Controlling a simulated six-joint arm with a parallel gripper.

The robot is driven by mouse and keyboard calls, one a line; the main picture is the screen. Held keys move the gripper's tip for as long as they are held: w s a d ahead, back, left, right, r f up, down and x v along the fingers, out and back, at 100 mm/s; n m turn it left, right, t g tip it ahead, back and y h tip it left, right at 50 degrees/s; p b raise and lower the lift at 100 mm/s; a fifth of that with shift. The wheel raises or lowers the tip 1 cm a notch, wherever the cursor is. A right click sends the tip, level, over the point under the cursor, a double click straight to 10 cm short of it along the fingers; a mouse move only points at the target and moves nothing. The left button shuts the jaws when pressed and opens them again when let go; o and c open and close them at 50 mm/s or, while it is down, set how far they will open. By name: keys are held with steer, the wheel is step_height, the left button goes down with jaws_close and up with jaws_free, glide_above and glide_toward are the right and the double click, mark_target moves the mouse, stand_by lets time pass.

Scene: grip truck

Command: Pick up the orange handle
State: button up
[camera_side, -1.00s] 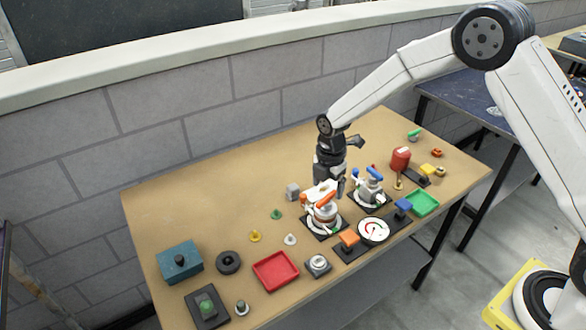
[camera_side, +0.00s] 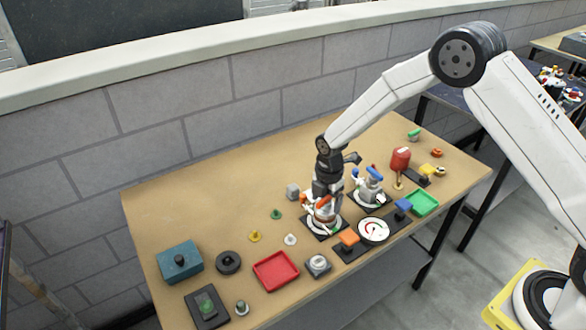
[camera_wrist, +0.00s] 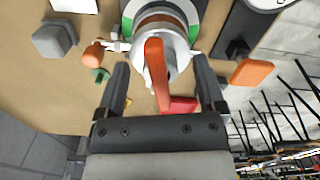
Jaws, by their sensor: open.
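The orange handle (camera_wrist: 156,75) lies across the top of a round white-and-metal device in the wrist view. The device (camera_wrist: 180,50) stands on a dark base plate, and in the side view the handle (camera_side: 324,202) shows beside my gripper. My gripper (camera_wrist: 164,82) is open, with one finger on each side of the handle and a gap on both sides. In the side view my gripper (camera_side: 325,192) points down at the device and hides part of it. An orange knob (camera_wrist: 93,54) sticks out at the device's left in the wrist view.
A similar device with a blue handle (camera_side: 370,172) stands close on the right. A white dial (camera_side: 373,231), an orange block (camera_side: 349,238) and a grey cube (camera_side: 293,191) are near. A red tray (camera_side: 276,271) lies in front left. The table's back left is clear.

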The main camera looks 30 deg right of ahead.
stand_by(0.3)
jaws_close()
steer(key=shift+r, duration=0.2)
steer(key=shift+r, duration=0.95)
steer(key=s+d+r, duration=0.1)
steer(key=s+r, duration=0.9)
steer(key=s, duration=0.4)
steer(key=shift+d+r, duration=0.15)
steer(key=shift+r, duration=0.25)
